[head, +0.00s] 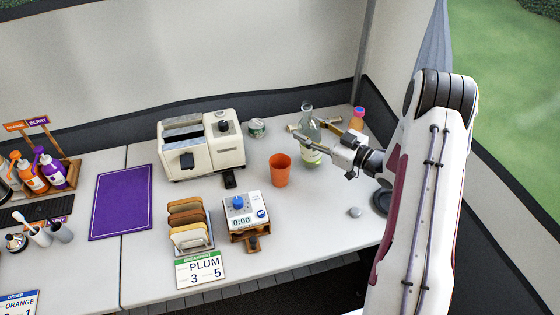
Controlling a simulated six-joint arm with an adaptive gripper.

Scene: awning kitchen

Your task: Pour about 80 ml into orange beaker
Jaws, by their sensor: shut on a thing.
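The orange beaker (279,171) stands upright on the white table near the middle. Its inside is too small to read for liquid. A clear glass bottle (307,112) with a green and white band low on it is just right of and behind the beaker. My gripper (311,137) reaches in from the right and is shut on the bottle around its middle. The bottle looks upright, apart from the beaker. I cannot tell whether its base touches the table. Part of the bottle is hidden by the fingers.
A cream toaster (201,145) and a small can (257,128) stand behind the beaker. A timer (240,212) reading 0:00 and a toast rack (188,225) are in front. A small bottle with a blue cap (358,119) stands behind my gripper.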

